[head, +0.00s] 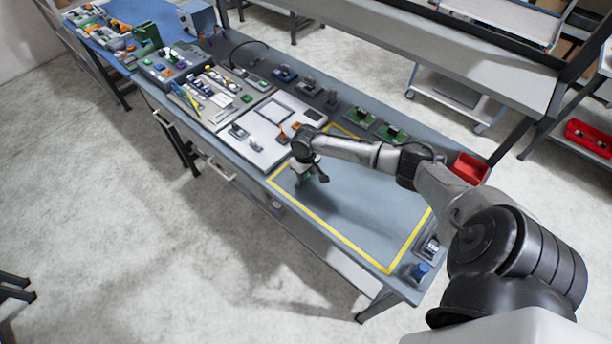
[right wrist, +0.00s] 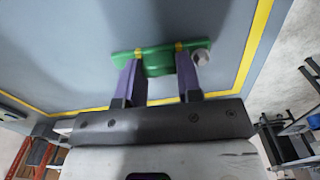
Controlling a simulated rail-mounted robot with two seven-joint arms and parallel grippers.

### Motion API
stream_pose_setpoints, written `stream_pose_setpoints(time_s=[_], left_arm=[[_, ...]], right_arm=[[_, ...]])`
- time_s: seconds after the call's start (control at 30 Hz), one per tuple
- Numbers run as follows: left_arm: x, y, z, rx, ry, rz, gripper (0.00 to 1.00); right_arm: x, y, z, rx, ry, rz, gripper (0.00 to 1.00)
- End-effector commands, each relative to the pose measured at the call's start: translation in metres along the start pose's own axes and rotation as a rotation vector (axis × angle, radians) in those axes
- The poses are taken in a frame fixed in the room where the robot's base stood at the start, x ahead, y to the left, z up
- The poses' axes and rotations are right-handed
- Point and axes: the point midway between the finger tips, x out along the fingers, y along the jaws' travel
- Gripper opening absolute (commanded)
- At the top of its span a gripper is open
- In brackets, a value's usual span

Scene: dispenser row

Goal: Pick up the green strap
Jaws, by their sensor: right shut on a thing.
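The green strap (right wrist: 157,62) lies across the purple fingers of my right gripper (right wrist: 160,68) in the right wrist view. The fingers are shut on its middle part, and both ends stick out past them. A round grey knob or bolt head shows at its right end. In the head view my right gripper (head: 312,174) points down over the yellow-outlined area of the bench, near its left end. Only a small bit of green shows there, and the arm hides the rest. I cannot tell how high the strap is above the bench. My left gripper is not in view.
The yellow-outlined area (head: 365,200) is otherwise clear. A white board (head: 262,145) with parts lies left of it, and green boards (head: 392,134) line the back edge. A red bin (head: 470,168) and a blue-topped item (head: 419,272) stand near the bench's right end.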

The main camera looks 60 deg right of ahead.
Motion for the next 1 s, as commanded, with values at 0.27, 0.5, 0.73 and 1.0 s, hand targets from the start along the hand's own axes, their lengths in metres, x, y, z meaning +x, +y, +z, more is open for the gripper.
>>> stream_pose_setpoints(time_s=[0.27, 0.5, 0.73, 1.0], left_arm=[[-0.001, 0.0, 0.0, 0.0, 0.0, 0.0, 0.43], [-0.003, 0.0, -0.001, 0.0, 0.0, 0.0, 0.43], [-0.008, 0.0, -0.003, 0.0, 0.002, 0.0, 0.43], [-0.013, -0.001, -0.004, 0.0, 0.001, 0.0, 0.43]], right_arm=[[-0.009, 0.001, 0.0, -0.001, 0.001, 0.001, 0.07], [-0.045, 0.002, 0.002, -0.003, 0.001, 0.001, 0.07], [-0.071, 0.027, 0.045, -0.004, -0.005, 0.006, 0.07], [-0.094, 0.047, 0.078, -0.002, -0.004, 0.005, 0.07]])
